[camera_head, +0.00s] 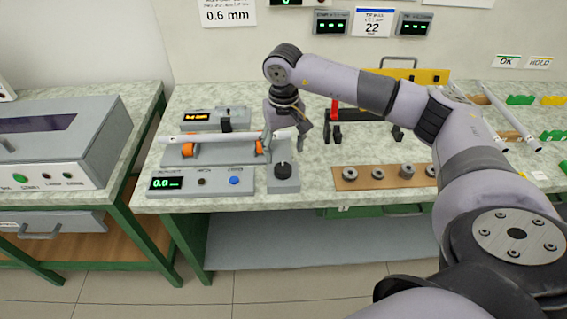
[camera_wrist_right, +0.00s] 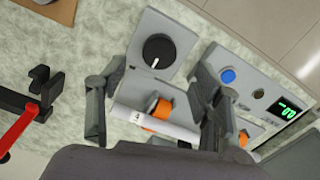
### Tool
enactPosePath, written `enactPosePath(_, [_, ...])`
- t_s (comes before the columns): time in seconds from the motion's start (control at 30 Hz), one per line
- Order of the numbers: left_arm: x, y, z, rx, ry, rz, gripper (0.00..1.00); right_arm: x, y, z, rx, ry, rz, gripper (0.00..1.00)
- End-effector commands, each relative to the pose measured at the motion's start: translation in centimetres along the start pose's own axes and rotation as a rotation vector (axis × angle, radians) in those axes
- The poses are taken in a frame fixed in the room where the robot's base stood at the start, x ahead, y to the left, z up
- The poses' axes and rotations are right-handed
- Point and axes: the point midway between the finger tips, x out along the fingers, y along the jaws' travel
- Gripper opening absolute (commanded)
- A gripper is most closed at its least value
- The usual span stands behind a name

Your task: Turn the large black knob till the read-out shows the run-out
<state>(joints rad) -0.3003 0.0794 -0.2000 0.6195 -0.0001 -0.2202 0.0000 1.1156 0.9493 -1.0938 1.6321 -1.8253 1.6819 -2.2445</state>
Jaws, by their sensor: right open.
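The large black knob (camera_head: 283,169) with a white pointer line sits on a grey block at the right end of the gauge. It also shows clear in the right wrist view (camera_wrist_right: 158,51). The read-out (camera_head: 167,183) shows green digits, 0.0, on the left of the panel; it is tilted in the wrist view (camera_wrist_right: 289,111). A pale rod (camera_head: 215,138) lies across orange rollers (camera_head: 187,149) behind the panel. My right gripper (camera_head: 285,146) is open and empty above the rod's right end, behind the knob. Its fingers in the wrist view (camera_wrist_right: 150,92) are apart from the knob. My left gripper is not in view.
A blue button (camera_head: 235,180) and a small dark knob (camera_head: 202,182) sit on the panel. A wooden strip with metal rings (camera_head: 363,184) lies to the right. A red-and-black stand (camera_head: 334,110) is behind. A grey machine (camera_head: 60,140) stands on the left bench.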

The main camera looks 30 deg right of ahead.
Motion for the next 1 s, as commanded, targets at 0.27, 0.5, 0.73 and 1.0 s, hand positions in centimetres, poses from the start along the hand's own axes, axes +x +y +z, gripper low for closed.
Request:
enactPosePath(0.27, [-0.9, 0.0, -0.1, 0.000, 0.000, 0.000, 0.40, 5.1, -0.1, 0.1, 0.000, -0.003, -0.001, 0.60])
enactPosePath(0.5, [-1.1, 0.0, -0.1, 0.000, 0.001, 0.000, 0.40, 6.9, -0.1, 0.1, -0.001, -0.001, -0.001, 0.60])
enactPosePath(0.73, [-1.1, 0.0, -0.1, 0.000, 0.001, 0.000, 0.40, 7.0, -0.1, 0.0, 0.000, 0.000, -0.001, 0.60])
enactPosePath(1.0, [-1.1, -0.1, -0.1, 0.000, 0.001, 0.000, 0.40, 7.0, -0.1, 0.0, 0.000, 0.000, -0.002, 0.45])
